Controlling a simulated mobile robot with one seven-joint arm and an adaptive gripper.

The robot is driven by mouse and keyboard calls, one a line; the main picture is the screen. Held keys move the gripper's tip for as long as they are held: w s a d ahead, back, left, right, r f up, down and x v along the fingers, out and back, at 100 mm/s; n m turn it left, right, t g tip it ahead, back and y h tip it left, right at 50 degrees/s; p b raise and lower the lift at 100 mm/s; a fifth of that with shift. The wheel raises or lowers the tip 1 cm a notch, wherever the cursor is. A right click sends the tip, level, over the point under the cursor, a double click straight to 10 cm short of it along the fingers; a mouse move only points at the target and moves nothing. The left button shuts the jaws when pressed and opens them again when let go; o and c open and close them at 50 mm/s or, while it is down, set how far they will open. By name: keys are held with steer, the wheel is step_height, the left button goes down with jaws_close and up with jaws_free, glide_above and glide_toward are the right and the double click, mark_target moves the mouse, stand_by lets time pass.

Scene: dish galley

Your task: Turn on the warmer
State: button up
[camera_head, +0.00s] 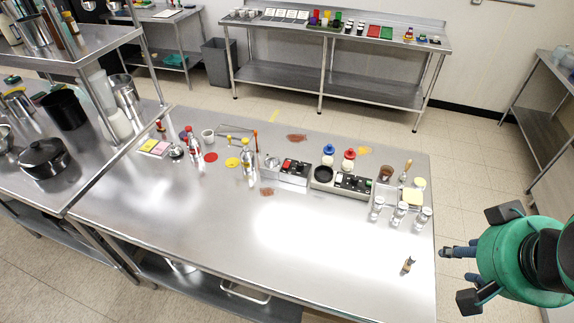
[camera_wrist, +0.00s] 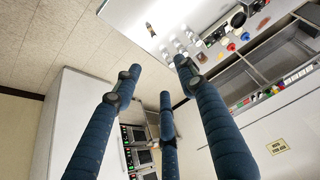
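A low unit with a dark round plate, which looks like the warmer (camera_head: 324,176), stands on the steel table right of centre in the head view. Its dark control panel (camera_head: 353,183) with small buttons faces up on its right. Whether it is on is too small to tell. Left of it is a box with red and dark switches (camera_head: 292,168). My gripper (camera_head: 455,265) is off the table's right edge, well apart from the unit. In the wrist view my gripper (camera_wrist: 160,80) has its three blue fingers spread, with nothing between them.
Glass jars (camera_head: 400,214) and a clear bin (camera_head: 385,192) stand right of the unit. Red-topped and blue-topped bottles (camera_head: 348,160) stand behind it. A small dark-and-tan object (camera_head: 408,265) lies near the right edge. The table's front middle (camera_head: 260,240) is clear.

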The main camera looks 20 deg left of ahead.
steer(key=shift+w+r, duration=0.1)
steer(key=c, duration=0.8)
steer(key=shift+w+a+r, duration=0.15)
steer(key=shift+w+r, duration=0.1)
steer(key=shift+w, duration=0.2)
jaws_close()
steer(key=w+a+r+g+p, duration=0.1)
steer(key=w+a+p, duration=0.1)
steer(key=w+a, duration=0.6)
steer(key=w+a+r+p, duration=0.1)
steer(key=w+a, duration=0.3)
steer(key=w, duration=0.8)
steer(key=w+a+g+p, duration=0.1)
steer(key=w+a+p, duration=0.1)
steer(key=w+a, duration=0.6)
steer(key=w+a+f+p, duration=0.2)
steer(key=w+a+f, duration=0.7)
steer(key=w+a, duration=0.35)
steer(key=w+a+f+p, duration=0.1)
steer(key=a+f, duration=0.6)
steer(key=a, duration=0.1)
steer(key=w+a+f+g, duration=0.1)
steer(key=w+a+f, duration=0.1)
steer(key=a+f, duration=0.5)
steer(key=shift+w+a+p, duration=0.25)
steer(key=shift+a+p, duration=0.15)
steer(key=shift+a, duration=0.05)
steer(key=shift+f, duration=0.1)
